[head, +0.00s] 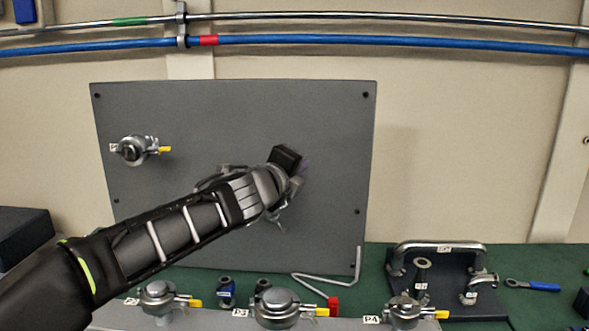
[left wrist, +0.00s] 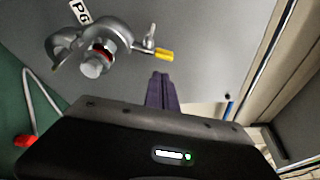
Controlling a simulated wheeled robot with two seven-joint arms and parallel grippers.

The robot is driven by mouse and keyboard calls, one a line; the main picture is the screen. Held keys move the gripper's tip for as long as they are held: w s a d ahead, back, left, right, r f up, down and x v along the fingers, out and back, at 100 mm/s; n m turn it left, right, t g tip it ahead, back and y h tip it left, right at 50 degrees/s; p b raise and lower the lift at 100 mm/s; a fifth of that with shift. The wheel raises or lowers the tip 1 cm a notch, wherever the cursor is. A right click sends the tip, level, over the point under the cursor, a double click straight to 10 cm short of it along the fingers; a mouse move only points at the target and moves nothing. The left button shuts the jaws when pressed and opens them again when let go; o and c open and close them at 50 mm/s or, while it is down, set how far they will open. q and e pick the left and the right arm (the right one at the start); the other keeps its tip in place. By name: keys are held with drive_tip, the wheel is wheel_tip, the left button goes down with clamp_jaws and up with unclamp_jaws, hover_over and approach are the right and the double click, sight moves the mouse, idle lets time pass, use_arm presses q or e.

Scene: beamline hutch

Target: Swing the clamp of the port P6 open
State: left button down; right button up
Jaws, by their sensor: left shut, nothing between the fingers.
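The port P6 shows in the left wrist view by its label (left wrist: 79,13). Its silver clamp (left wrist: 62,46) has its curved halves spread apart around the port, with a red ring and a grey cap between them. The clamp's bolt ends in a yellow tip (left wrist: 164,55) pointing right. My left gripper (left wrist: 161,88) is shut and empty, its purple fingers just below the yellow tip; I cannot tell whether they touch it. In the head view my left gripper (head: 303,167) is in front of the grey panel's right part and mostly hides P6. My right gripper is not in view.
The grey panel (head: 230,120) stands upright and carries another clamped port (head: 132,150) at left. Along the front are more clamped ports, including P3 (head: 277,306) and P4 (head: 404,308). A red-ended bent rod (head: 333,305) and a blue-handled wrench (head: 540,286) lie on the green bench.

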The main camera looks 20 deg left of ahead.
use_arm(q)
drive_tip(key=s+d, duration=0.1)
drive_tip(key=s, duration=0.8)
drive_tip(key=shift+s+r+p, duration=0.3)
drive_tip(key=shift+r+p, duration=0.1)
